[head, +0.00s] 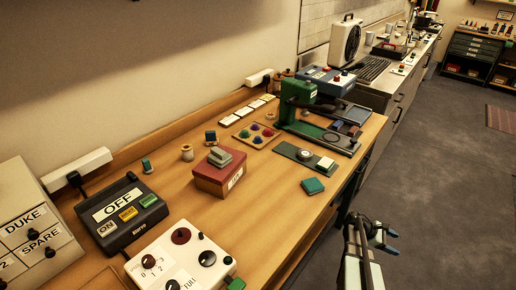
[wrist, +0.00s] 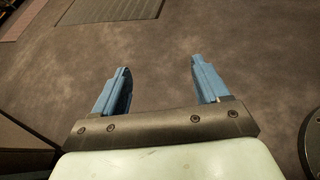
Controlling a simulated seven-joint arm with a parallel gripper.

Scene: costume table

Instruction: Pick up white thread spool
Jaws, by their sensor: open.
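A pale, cream-coloured spool (head: 187,152) stands on the wooden table behind the red box, toward the wall. It looks like the white thread spool, but it is small here and its exact colour is hard to tell. My gripper (head: 390,242) is off the table's right side, above the floor and far from the spool. In the wrist view my gripper (wrist: 158,70) has its two blue fingers wide apart with only the floor between them. The spool is not in the wrist view.
A green press (head: 298,108), an OFF switch box (head: 122,213) and a white control box (head: 181,262) occupy the table (head: 262,210).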

